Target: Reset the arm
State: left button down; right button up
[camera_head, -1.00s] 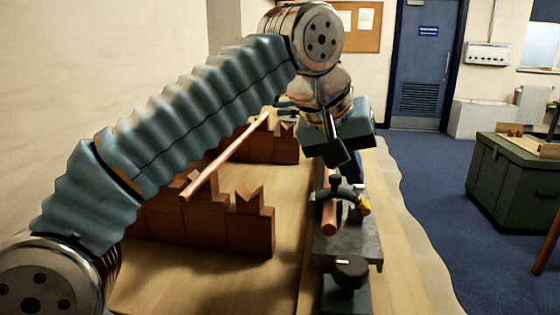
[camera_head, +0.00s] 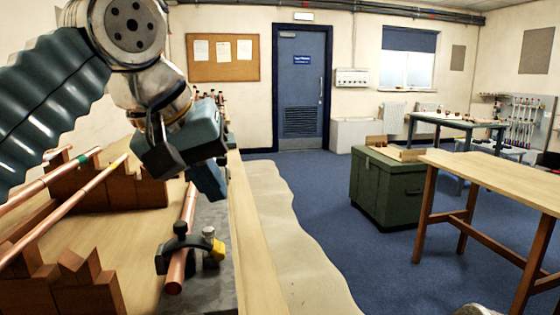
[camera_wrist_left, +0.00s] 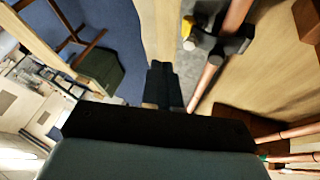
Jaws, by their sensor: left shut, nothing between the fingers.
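My left arm comes in from the left in the head view. Its gripper (camera_head: 207,180) hangs over the bench, just beyond a copper tube (camera_head: 178,268) held in a black clamp (camera_head: 178,240) with a yellow part. The left wrist view shows the dark fingers (camera_wrist_left: 163,85) together, with nothing between them, beside the tube (camera_wrist_left: 207,82) and clamp (camera_wrist_left: 218,42). Two more copper tubes (camera_head: 75,197) lie across brown notched blocks (camera_head: 88,285) at the left. My arm hides part of the bench behind it. My right gripper is not in view.
A green chest (camera_head: 385,188) and a wooden table (camera_head: 500,178) stand at the right. A blue door (camera_head: 302,85) is at the back.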

pick_arm(q)
jog(key=s+d+r, duration=0.1)
jog(key=d+r, duration=0.2)
jog(key=d, duration=0.4)
jog(key=shift+s, duration=0.3)
